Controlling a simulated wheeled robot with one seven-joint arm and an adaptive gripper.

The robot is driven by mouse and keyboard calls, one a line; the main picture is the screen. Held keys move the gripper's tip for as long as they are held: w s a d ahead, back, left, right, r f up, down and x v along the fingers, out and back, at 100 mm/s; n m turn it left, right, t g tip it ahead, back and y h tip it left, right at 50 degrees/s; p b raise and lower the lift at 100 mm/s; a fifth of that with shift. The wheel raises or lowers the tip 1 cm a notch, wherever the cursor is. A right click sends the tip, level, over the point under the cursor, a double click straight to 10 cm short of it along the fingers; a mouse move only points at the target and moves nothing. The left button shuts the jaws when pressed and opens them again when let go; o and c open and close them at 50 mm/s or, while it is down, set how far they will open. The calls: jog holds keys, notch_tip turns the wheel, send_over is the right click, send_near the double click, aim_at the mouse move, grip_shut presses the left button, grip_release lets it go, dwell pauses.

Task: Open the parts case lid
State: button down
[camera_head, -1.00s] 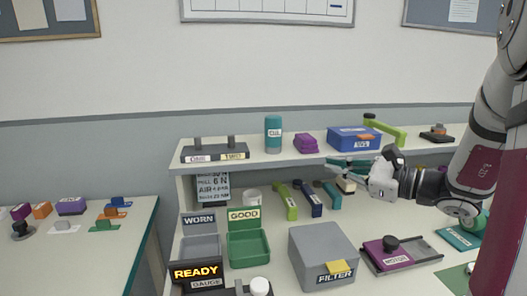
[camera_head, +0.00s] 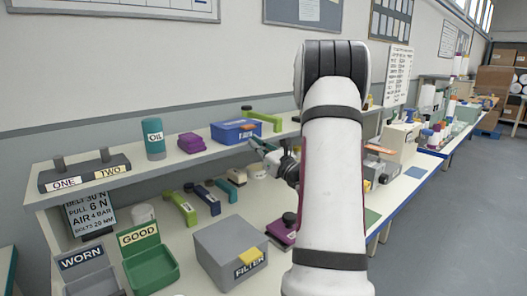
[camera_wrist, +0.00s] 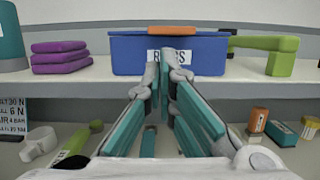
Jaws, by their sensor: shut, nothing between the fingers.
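A blue case (camera_head: 236,131) with a white label stands on the raised shelf, with an orange piece (camera_head: 249,127) on its top. In the wrist view the blue case (camera_wrist: 214,54) is straight ahead, and its label is partly hidden by my fingers. An orange bar (camera_wrist: 185,30) lies along its top edge. My gripper (camera_head: 254,146) is shut and empty, in front of the shelf just below the case. In the wrist view its fingertips (camera_wrist: 168,68) overlap the label; whether they touch the case I cannot tell.
A purple stack (camera_head: 191,143) and a teal oil can (camera_head: 153,139) stand left of the case, and a green bracket (camera_head: 264,118) stands close on its right. The shelf's front edge (camera_wrist: 60,77) runs below the case. A grey filter box (camera_head: 219,243) sits on the bench below.

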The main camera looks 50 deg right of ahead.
jog(key=shift+x, duration=1.25)
jog(key=shift+s+r, duration=0.1)
jog(key=shift+s+r+g+p, duration=0.1)
jog(key=shift+r+g+p, duration=0.25)
jog(key=shift+p, duration=0.4)
